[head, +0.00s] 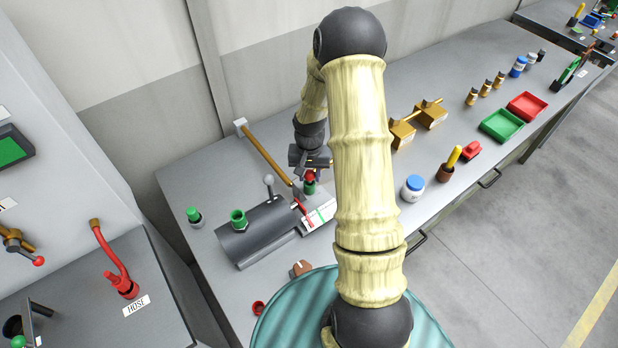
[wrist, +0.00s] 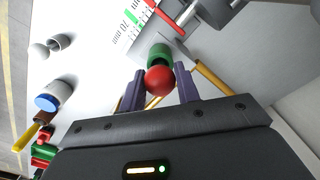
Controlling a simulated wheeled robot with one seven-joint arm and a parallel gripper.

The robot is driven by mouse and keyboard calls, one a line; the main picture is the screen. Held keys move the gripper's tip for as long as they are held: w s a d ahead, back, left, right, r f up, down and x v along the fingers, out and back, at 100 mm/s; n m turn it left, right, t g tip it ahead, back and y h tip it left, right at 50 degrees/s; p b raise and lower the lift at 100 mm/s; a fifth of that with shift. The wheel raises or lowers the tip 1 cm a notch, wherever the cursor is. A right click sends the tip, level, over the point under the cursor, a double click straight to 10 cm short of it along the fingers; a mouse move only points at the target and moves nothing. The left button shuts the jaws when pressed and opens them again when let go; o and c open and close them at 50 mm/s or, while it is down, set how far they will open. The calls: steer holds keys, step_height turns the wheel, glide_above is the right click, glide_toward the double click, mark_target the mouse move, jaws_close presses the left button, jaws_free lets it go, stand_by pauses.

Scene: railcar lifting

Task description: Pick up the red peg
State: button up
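The red peg shows as a round red head (wrist: 160,79) between my two fingertips in the wrist view. A green collar or cup (wrist: 160,54) lies just beyond it, and the peg's lower part is hidden. In the head view the red head (head: 310,177) sits above the green piece (head: 309,188) beside the dark cylinder. My gripper (wrist: 160,82) is over the red head from above, with a finger on each side. The head fills the gap between the fingertips, but whether they press on it I cannot tell. The gripper also shows in the head view (head: 309,168).
A dark cylinder (head: 262,236) with a green cup (head: 238,218) lies left of the gripper. A blue-lidded jar (head: 412,188) stands right. Bare bench lies behind the gripper.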

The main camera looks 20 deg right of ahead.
steer(key=shift+c, duration=0.7)
steer(key=shift+r+b, duration=0.35)
steer(key=shift+r, duration=0.2)
step_height(320, 180, up, 9)
steer(key=b, duration=0.2)
steer(key=shift+b, duration=0.4)
steer(key=shift+f, duration=0.2)
